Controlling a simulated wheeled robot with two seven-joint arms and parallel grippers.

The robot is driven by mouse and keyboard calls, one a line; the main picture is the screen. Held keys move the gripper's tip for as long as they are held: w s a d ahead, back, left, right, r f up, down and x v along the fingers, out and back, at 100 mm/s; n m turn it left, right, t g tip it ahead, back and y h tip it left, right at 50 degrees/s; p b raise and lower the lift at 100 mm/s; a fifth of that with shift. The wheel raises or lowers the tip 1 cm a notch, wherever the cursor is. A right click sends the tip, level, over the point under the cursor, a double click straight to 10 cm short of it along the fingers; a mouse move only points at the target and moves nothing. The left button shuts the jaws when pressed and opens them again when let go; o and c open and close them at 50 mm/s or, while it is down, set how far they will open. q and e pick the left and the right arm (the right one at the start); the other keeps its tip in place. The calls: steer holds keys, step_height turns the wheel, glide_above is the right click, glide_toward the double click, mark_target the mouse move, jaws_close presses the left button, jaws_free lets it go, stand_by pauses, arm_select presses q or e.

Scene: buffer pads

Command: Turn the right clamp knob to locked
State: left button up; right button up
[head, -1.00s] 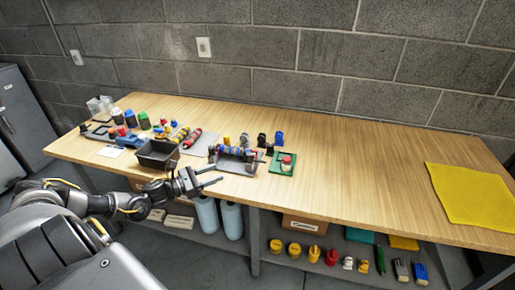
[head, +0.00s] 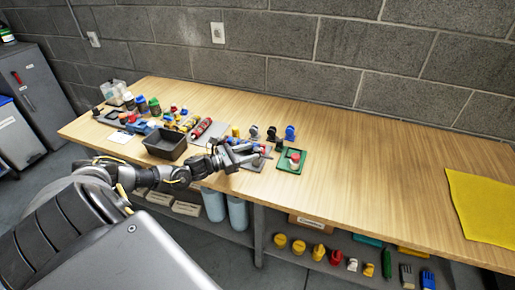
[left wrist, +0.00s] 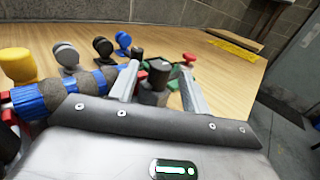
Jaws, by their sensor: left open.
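My left gripper (head: 256,154) is open over the right end of the grey clamp fixture plate (head: 254,165). In the left wrist view its two fingers (left wrist: 160,88) stand on either side of a dark knob-like post (left wrist: 156,76), apparently the right clamp knob. I cannot tell whether the fingers touch it, nor which way it is turned. A blue-and-grey banded roller (left wrist: 85,85) lies left of the fingers in that view. In the head view my gripper hides most of the fixture. My right gripper is not in view.
A green plate with a red-topped piece (head: 294,158) sits just right of the gripper. Several small knob-like pieces (head: 271,133) stand behind it. A black bin (head: 165,146) is to the left. The table's right half is clear up to a yellow cloth (head: 485,205).

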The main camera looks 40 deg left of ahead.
mark_target(257, 149)
arm_select(q)
steer(key=x, duration=0.2)
steer(key=shift+w+d+r, duration=0.15)
steer(key=shift+w, duration=0.1)
steer(key=shift+w+d, duration=0.25)
steer(key=shift+w, duration=0.3)
steer(key=c, duration=1)
steer(key=shift+o, duration=0.2)
steer(key=shift+p, duration=0.3)
